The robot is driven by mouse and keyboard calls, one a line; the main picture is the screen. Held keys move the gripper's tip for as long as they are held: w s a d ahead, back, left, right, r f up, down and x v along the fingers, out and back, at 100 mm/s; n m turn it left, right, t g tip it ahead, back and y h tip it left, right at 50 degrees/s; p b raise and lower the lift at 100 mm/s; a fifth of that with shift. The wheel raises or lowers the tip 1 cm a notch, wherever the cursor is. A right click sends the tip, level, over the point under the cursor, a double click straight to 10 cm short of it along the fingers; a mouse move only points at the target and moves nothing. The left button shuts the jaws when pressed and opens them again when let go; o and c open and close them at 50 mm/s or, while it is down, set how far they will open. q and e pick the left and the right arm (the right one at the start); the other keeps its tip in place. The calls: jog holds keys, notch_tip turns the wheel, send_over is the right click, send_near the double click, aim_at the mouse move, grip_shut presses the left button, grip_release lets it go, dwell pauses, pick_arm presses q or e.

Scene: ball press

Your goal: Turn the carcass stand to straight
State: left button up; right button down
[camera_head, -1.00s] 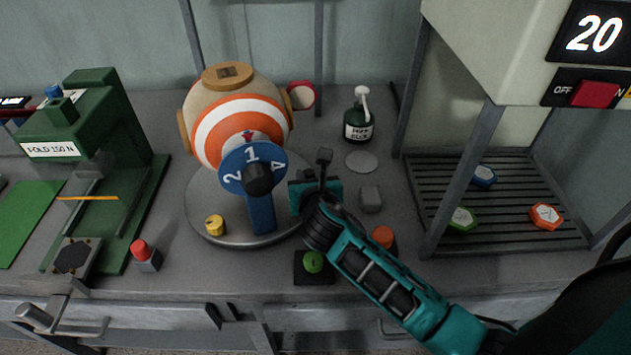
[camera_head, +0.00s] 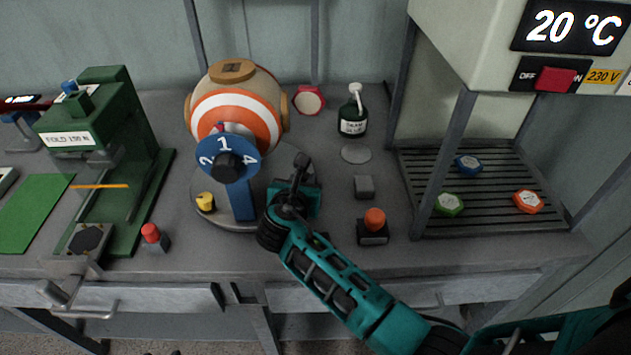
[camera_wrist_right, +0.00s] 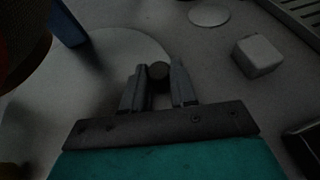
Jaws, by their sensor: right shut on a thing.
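The carcass stand is a round grey turntable (camera_head: 208,214) with a blue upright post (camera_head: 241,202) and a numbered blue dial (camera_head: 228,157) with "1" on top. A ball (camera_head: 236,108) with orange and white stripes sits above it. The dial faces front and somewhat left. My left gripper is not in view.
A green press (camera_head: 105,150) stands left, with a red-topped button (camera_head: 152,236) beside it. To the right are a grey block (camera_head: 364,187), an orange button (camera_head: 374,219), a dark bottle (camera_head: 353,115) and a slatted rack (camera_head: 490,218) under a heater. My arm covers the front middle.

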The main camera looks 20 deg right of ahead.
dwell(0.5)
jog(key=c, duration=0.9)
grip_release()
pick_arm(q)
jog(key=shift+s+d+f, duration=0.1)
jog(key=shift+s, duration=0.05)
